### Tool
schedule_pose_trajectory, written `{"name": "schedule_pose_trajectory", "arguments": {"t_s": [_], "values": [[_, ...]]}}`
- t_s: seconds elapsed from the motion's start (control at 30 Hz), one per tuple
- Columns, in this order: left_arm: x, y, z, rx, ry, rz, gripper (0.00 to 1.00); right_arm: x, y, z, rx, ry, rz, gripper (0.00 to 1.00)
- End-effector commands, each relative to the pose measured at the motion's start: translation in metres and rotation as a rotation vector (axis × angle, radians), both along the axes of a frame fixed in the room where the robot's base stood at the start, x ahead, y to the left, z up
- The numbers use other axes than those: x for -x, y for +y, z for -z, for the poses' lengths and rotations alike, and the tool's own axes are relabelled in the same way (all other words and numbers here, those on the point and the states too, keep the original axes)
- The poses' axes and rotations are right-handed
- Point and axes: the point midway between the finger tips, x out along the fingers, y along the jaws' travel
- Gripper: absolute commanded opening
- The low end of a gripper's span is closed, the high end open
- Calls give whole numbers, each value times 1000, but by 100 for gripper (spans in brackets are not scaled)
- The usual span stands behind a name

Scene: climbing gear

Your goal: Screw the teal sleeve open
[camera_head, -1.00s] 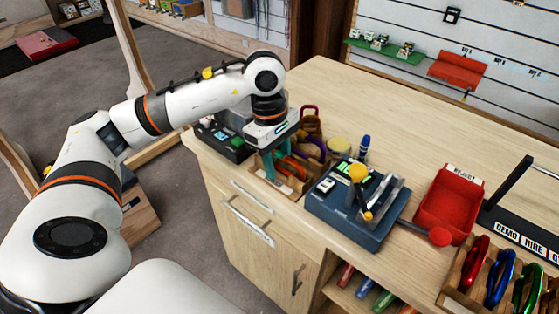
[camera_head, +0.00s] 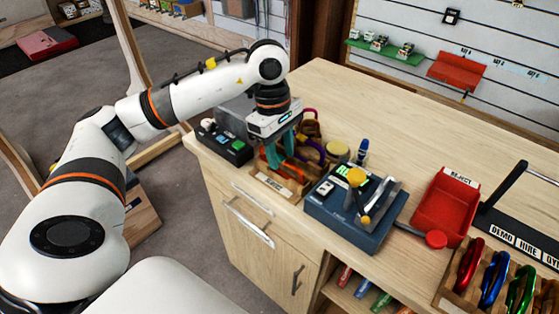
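My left gripper (camera_head: 280,160) points down over a small wooden rack (camera_head: 272,188) near the table's left front edge. Its teal fingers reach in among carabiners; an orange-red one (camera_head: 296,169) and a purple one (camera_head: 312,146) show beside them. The picture is too small to tell whether the fingers are apart or closed on anything. I cannot make out a teal sleeve apart from the teal fingers; it may be hidden by the gripper. My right gripper is not in view.
A black box with buttons (camera_head: 225,143) stands left of the rack. A dark blue device with a lever (camera_head: 345,215) stands right of it. Beyond are a red reject bin (camera_head: 447,210) and a rack of red, blue and green carabiners (camera_head: 493,272). The table's back is clear.

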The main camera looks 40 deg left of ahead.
Motion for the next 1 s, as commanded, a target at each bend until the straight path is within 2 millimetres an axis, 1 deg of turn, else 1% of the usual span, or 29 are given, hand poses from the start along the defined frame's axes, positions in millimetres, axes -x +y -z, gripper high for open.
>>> {"name": "schedule_pose_trajectory", "arguments": {"t_s": [0.33,1.0], "values": [[1,0,1,0,0,0,40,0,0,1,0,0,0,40],[15,1,1,0,0,-1,40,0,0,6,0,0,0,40]]}}
